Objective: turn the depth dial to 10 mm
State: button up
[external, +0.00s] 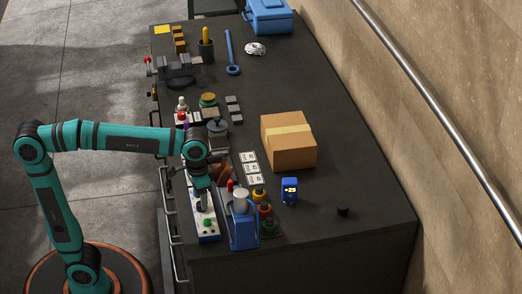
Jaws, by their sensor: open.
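My gripper (204,203) points down over a white-topped control box (206,236) at the table's near left edge. It is open and looks empty. A green button (207,223) shows on the near end of the box. The depth dial cannot be made out; the box top under my gripper is partly hidden by the fingers. No scale or setting in mm can be read. Whether the fingers touch anything on the box cannot be told.
A blue device reading +25 (290,190), a cardboard box (289,147) and a small black piece (343,211) lie further right. The right front tabletop is mostly free.

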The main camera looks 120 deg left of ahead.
jog(key=shift+f, duration=0.9)
jog(key=c, duration=1)
jog(key=shift+o, duration=0.2)
jog(key=shift+m, duration=0.4)
jog(key=m, duration=0.4)
jog(key=shift+w+m, duration=0.1)
jog(key=shift+m, duration=0.3)
jog(key=m, duration=0.5)
jog(key=shift+m, duration=0.7)
